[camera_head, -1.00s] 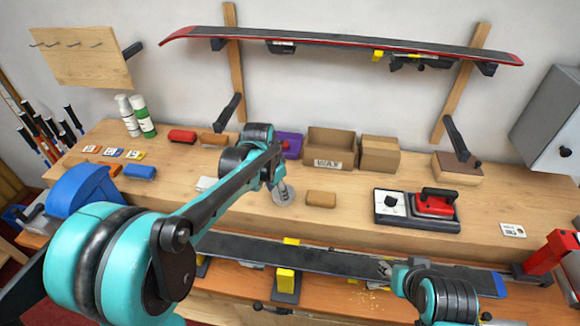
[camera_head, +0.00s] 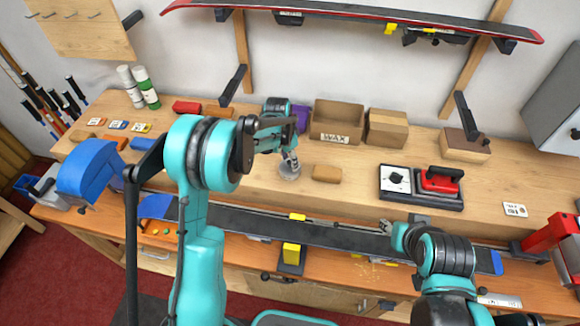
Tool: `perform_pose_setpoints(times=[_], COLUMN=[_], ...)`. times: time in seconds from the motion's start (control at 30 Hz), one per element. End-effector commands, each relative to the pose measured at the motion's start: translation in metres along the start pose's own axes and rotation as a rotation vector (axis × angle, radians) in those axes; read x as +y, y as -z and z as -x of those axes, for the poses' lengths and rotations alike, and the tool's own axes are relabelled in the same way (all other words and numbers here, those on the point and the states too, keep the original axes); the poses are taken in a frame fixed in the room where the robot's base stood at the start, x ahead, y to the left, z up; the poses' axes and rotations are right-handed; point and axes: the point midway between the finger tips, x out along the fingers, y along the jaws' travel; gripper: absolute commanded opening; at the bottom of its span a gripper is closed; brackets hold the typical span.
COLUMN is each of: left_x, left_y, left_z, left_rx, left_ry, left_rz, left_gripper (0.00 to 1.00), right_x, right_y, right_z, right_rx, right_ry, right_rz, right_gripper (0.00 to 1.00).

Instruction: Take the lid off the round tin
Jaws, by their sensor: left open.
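The round tin (camera_head: 288,171) stands on the wooden shelf of the bench, near the middle of the head view. It looks small and grey-silver. My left gripper (camera_head: 290,157) points down at the tin from above and is open. Its fingers are at the tin's top; I cannot tell whether they touch it. The lid cannot be told apart from the tin at this size. My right gripper (camera_head: 386,226) is low by the ski on the bench, small and partly hidden by its arm, so its jaws are unclear.
A tan block (camera_head: 327,174) lies just right of the tin. A WAX box (camera_head: 337,122) and another carton (camera_head: 387,128) stand behind. A waxing iron (camera_head: 439,180) sits to the right. A ski (camera_head: 330,235) lies along the front.

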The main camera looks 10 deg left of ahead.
Motion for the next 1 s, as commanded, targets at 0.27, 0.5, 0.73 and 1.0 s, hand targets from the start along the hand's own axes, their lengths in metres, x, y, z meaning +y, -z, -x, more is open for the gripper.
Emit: perform_pose_setpoints(times=[0.27, 0.5, 0.73, 1.0], left_x=[0.0, 0.0, 0.0, 0.0], left_y=[0.0, 0.0, 0.0, 0.003], left_z=[-0.001, -0.001, 0.0, 0.02], left_rx=[0.0, 0.0, 0.0, 0.0], left_ry=[0.0, 0.001, 0.0, 0.0], left_rz=[0.0, 0.0, 0.0, 0.0], left_gripper=[0.3, 0.0, 0.0, 0.0], right_x=[0.0, 0.0, 0.0, 0.0], right_y=[0.0, 0.0, 0.0, 0.002], right_z=[0.0, 0.0, 0.0, 0.003], right_rx=[0.0, 0.0, 0.0, 0.0], right_ry=[0.0, 0.0, 0.0, 0.0], right_rz=[0.0, 0.0, 0.0, 0.0], right_gripper=[0.4, 0.4, 0.4, 0.4])
